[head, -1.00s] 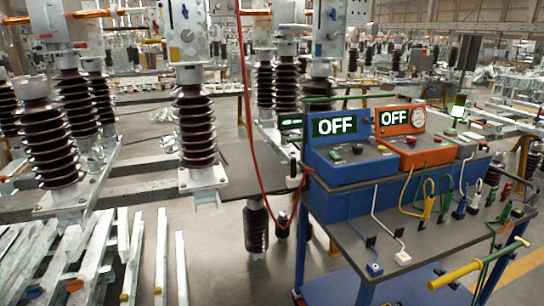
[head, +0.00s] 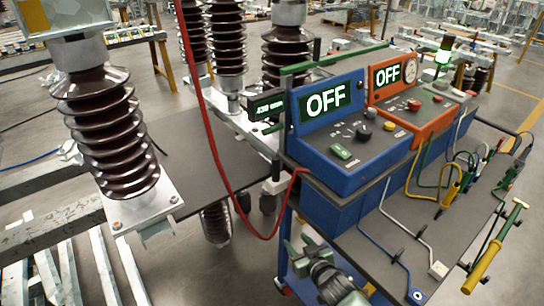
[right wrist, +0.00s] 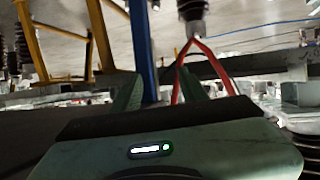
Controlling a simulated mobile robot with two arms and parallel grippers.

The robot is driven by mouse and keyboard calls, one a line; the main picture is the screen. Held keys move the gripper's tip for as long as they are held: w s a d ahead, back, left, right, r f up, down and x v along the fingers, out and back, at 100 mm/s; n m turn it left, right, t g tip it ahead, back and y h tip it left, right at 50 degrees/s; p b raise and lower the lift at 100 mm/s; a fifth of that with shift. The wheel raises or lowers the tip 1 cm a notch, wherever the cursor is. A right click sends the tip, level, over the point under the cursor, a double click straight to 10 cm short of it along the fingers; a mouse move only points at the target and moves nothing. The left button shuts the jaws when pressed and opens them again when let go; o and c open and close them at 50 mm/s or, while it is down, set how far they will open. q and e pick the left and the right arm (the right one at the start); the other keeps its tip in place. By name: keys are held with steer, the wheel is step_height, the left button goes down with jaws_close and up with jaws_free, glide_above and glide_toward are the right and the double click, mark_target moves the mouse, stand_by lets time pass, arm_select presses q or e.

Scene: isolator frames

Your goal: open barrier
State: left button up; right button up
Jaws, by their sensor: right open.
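A red cable (head: 207,125) hangs in a long loop in the head view. It comes down from the top edge and rises to the left side of the blue-framed cart (head: 352,227). It may be the barrier line; I cannot tell for sure. My right gripper (head: 303,246) is low beside the cart's left edge, below the cable's end, apparently empty. In the right wrist view its green fingers (right wrist: 158,90) are spread. A blue post (right wrist: 146,50) and the red cable (right wrist: 205,55) appear between or beyond them. My left gripper is out of view.
The cart carries a blue control box (head: 345,150) and an orange one (head: 402,110), both showing OFF, plus several leads. A brown ribbed insulator (head: 110,130) stands at left. Metal bars (head: 118,270) lie at lower left. Grey floor shows between.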

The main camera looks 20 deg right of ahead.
step_height(320, 180, up, 9)
steer(key=w+t, duration=0.2)
steer(key=w, duration=0.1)
steer(key=t+y+p, duration=0.1)
steer(key=t+y, duration=0.1)
steer(key=t, duration=0.1)
glide_toward(278, 165)
steer(key=w, duration=0.5)
steer(key=w+a, duration=0.1)
steer(key=w, duration=0.1)
steer(key=w+p, duration=0.1)
steer(key=w, duration=0.2)
steer(key=shift+a+r, duration=0.25)
steer(key=shift+a, duration=0.15)
steer(key=shift+w, duration=0.45)
jaws_close()
